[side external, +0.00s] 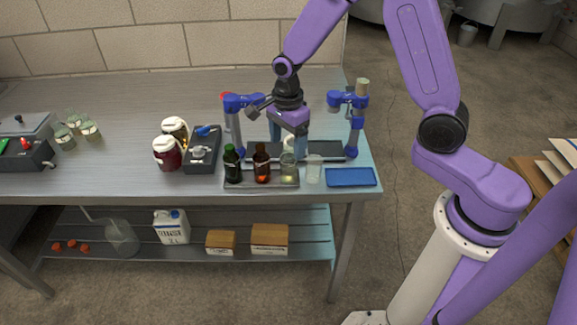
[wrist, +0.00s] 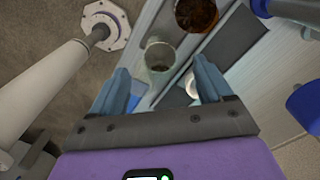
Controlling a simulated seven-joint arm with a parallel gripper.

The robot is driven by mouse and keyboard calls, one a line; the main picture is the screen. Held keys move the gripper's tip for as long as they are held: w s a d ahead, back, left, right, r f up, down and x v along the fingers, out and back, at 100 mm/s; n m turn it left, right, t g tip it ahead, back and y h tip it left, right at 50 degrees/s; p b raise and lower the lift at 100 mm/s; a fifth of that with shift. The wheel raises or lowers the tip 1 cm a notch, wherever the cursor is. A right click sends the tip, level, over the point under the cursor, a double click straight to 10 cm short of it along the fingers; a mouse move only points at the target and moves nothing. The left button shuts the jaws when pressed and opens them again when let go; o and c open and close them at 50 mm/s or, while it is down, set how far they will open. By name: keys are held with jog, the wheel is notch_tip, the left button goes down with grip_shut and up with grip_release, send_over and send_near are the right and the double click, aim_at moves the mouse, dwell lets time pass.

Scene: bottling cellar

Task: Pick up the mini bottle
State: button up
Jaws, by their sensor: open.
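A dark green bottle (side external: 231,163) and a brown bottle (side external: 262,163) stand upright on a dark tray (side external: 262,185) near the bench's front edge. A clear glass vessel (side external: 289,170) stands to their right. I cannot tell for sure which is the mini bottle. My gripper (side external: 288,140) points down just behind this row, its fingers apart with nothing held. In the wrist view, a clear vessel (wrist: 160,55) shows beyond and between the fingertips (wrist: 161,72). An amber-brown round vessel (wrist: 195,14) shows at the top edge. A small white thing (wrist: 191,86) shows beside the right finger.
A blue-and-grey two-post stand (side external: 352,130) flanks my gripper. Another clear glass (side external: 314,170) and a blue tray (side external: 350,177) lie right. Left are a dark box (side external: 203,148) and two lidded jugs, one dark red (side external: 167,154). The bench (side external: 110,160) between jugs and left-end glasses is clear.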

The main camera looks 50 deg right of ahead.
aim_at(288, 154)
jog(key=shift+d+f, duration=0.15)
jog(key=shift+f, duration=2.15)
jog(key=c, duration=1.3)
